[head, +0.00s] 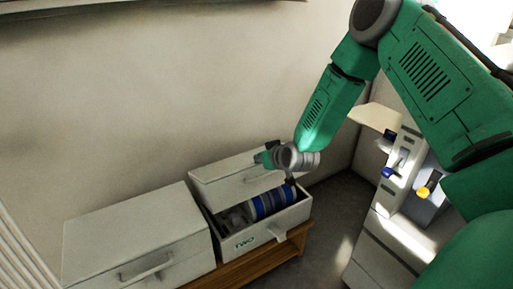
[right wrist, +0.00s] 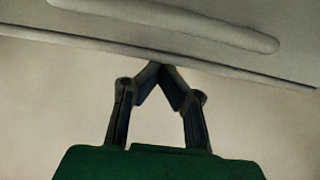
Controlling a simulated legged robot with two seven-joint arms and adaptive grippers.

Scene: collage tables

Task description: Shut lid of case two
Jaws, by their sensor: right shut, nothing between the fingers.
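Case two (head: 296,215) is a grey-white box with "TWO" on its front, and its lid (head: 225,178) stands open, tilted up at the back. Blue and white round items (head: 268,203) lie inside. My right gripper (head: 265,158) is at the upper edge of the open lid, above the case. In the right wrist view its fingertips (right wrist: 160,70) are together with nothing between them, at the edge of a pale panel (right wrist: 110,35) with a long ridge, which looks like the lid. I cannot tell whether they touch it. My left gripper is not in view.
A similar case (head: 135,228) with a shut lid and a front handle stands left of case two. Both stand by the wall, with a wooden bench (head: 240,268) below. A white cabinet (head: 375,255) with blue and yellow parts stands at the right, across dark floor.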

